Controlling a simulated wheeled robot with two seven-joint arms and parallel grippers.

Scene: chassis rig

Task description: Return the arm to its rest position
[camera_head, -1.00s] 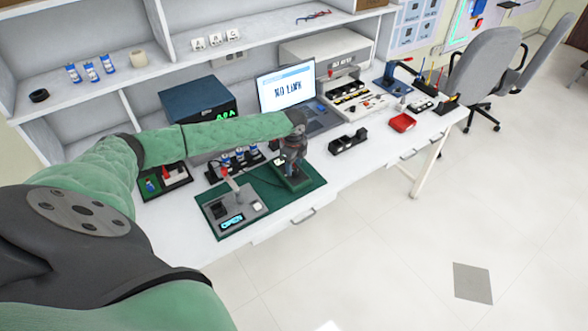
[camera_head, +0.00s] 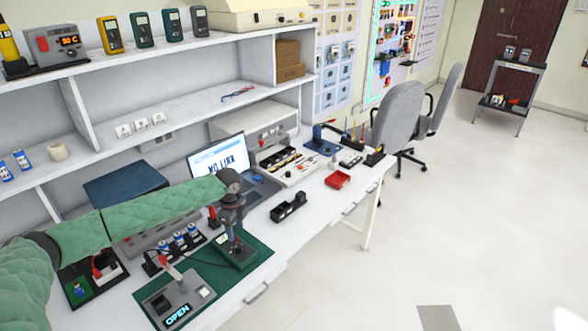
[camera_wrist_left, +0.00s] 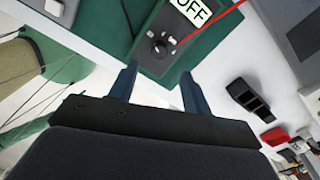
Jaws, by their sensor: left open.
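My left arm, in green padded covering (camera_head: 150,208), reaches in from the left over the bench in the head view. My left gripper (camera_head: 235,238) points down above a green meter (camera_head: 243,256) on the green mat (camera_head: 206,262). In the left wrist view my left gripper (camera_wrist_left: 158,84) has its two dark fingers apart with nothing held between them. The meter (camera_wrist_left: 152,66) lies just beyond the fingertips, with a knob and a display reading "OFF". Whether the fingertips touch it I cannot tell. My right gripper is in neither view.
On the mat stands a grey unit (camera_head: 180,301) whose display reads "OPEN". A laptop (camera_head: 222,160), a black holder (camera_head: 289,208) and a red tray (camera_head: 338,180) stand to the right. Shelves (camera_head: 190,107) rise behind.

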